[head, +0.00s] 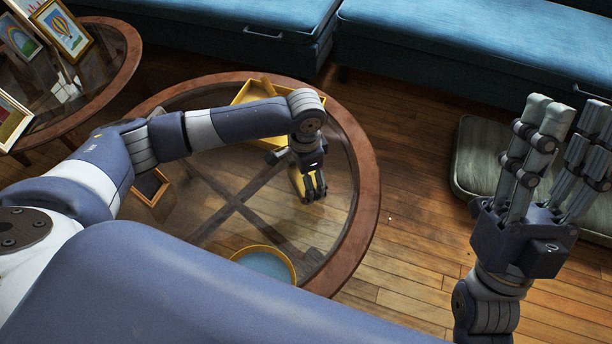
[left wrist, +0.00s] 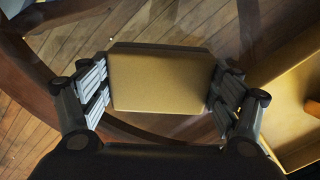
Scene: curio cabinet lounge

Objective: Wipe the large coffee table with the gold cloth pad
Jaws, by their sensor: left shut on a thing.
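The large coffee table (head: 369,190) is round, with a wooden rim and a glass top over crossed wooden bars. My left gripper (head: 312,192) is over the right part of its glass, pointing down. It is shut on the gold cloth pad (left wrist: 160,80), which lies flat between the two finger sets in the left wrist view. Only a sliver of the pad (head: 297,182) shows in the head view; I cannot tell whether it touches the glass. My right gripper (head: 570,118) is open and empty, fingers up, right of the table above the floor.
A yellow tray (head: 239,97) with a wooden item stands at the table's back; it also shows in the left wrist view (left wrist: 297,158). A gold-rimmed blue round dish (head: 265,263) is at the front, a dark frame (head: 151,187) at the left. A floor cushion (head: 480,172) lies right.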

